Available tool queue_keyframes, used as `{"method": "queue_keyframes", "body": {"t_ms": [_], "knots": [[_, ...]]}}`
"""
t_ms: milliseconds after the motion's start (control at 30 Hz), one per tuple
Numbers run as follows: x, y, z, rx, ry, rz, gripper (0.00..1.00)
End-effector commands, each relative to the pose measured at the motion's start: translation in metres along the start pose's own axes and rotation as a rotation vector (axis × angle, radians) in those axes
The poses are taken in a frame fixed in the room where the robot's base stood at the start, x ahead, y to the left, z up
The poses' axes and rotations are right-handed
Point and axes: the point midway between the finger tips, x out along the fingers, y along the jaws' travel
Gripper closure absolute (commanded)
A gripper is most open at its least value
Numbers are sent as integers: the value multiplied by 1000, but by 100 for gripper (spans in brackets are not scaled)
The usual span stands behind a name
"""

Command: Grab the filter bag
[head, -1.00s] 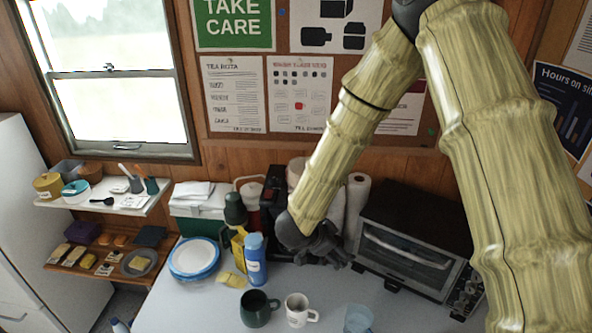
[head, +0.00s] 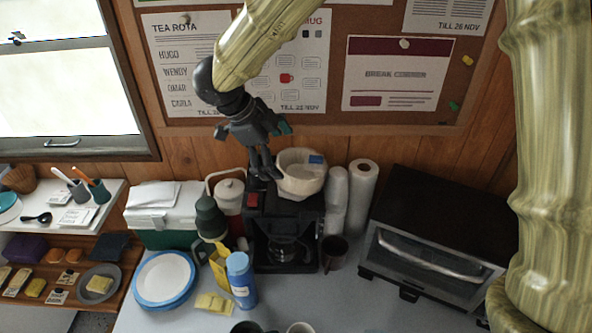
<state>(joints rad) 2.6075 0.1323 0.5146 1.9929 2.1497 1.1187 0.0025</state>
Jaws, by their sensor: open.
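The filter bag (head: 305,178) looks like a pale, fluted, bowl-shaped pack with a small blue label. It sits on top of the black coffee machine (head: 283,232) against the back wall. My gripper (head: 264,175) is open and points down, with its fingertips at the bag's left edge in the picture. The fingers look empty, and I cannot tell whether they touch the bag. The fingers cover a little of the bag's left side.
A red-and-white jug (head: 229,192) and a green flask (head: 209,216) stand left of the machine. Paper rolls (head: 361,186), a dark mug (head: 335,251) and a toaster oven (head: 435,235) are on the right. A blue bottle (head: 241,278) stands in front.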

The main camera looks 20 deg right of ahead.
Motion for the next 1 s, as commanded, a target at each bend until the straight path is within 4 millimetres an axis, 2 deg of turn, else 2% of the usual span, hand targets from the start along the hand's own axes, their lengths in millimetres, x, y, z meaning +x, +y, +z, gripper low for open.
{"method": "queue_keyframes", "body": {"t_ms": [133,300,467,700,1000], "knots": [[22,-6,5,-5,5,4,0],[36,-9,9,-6,6,8,0],[48,-9,4,-6,9,9,0],[79,-8,2,-4,9,10,0],[89,-8,2,-4,6,8,0]]}}
